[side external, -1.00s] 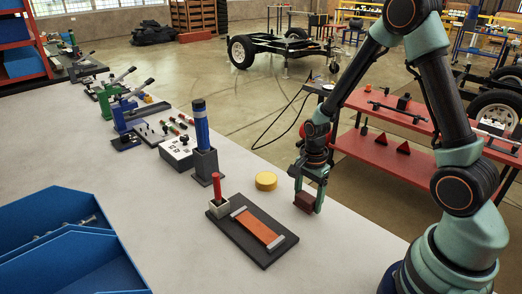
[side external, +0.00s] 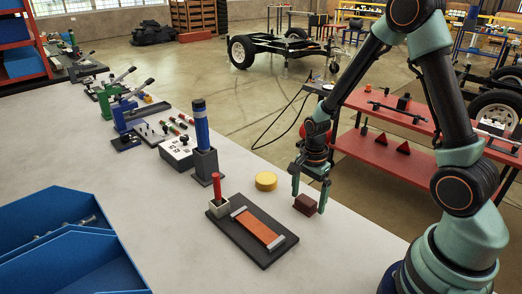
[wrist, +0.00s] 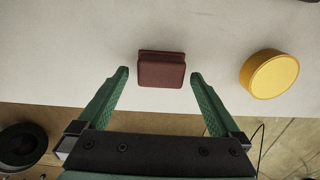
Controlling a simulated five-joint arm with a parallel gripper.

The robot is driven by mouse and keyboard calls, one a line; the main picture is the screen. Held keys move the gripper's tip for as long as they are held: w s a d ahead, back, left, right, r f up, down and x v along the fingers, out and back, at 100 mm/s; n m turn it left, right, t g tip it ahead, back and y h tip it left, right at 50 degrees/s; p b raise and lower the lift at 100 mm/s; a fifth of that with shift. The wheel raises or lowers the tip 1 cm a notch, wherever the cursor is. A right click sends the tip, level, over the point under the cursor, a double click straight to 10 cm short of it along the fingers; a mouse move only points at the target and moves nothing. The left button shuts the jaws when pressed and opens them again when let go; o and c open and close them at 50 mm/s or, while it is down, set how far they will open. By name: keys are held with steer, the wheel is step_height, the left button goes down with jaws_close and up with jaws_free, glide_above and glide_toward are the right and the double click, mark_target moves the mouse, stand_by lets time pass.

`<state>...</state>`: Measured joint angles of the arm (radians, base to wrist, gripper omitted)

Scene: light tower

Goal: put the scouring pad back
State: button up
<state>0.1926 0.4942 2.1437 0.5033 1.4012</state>
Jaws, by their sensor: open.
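The scouring pad appears to be the small dark red-brown block (side external: 306,205), which seems to rest on the pale bench near its right edge. It also shows in the wrist view (wrist: 162,70), just ahead of and between my fingertips. My gripper (side external: 308,202) is open and points down over the block, with one finger on each side. In the wrist view my gripper (wrist: 160,76) shows a gap between each fingertip and the block. A dark base board (side external: 266,252) with an orange strip (side external: 257,228) lies to the left of the block.
A yellow round puck (side external: 266,181) lies behind and left of my gripper. A small block with a red handle (side external: 217,187) and a dark holder with a blue cylinder (side external: 202,124) stand farther left. Blue bins (side external: 60,270) fill the front left. The bench edge is close behind the block.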

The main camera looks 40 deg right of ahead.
step_height(320, 180, up, 11)
step_height(320, 180, up, 7)
steer(key=n+t, duration=0.2)
steer(key=n, duration=0.5)
glide_above(308, 200)
steer(key=s+a, duration=0.1)
steer(key=a, duration=0.2)
steer(key=s+a+r+n+t, duration=0.3)
steer(key=s+r+n, duration=0.1)
steer(key=n, duration=0.7)
steer(key=shift+s+r+t, duration=0.25)
steer(key=shift+r+t, duration=0.05)
steer(key=shift+r, duration=0.6)
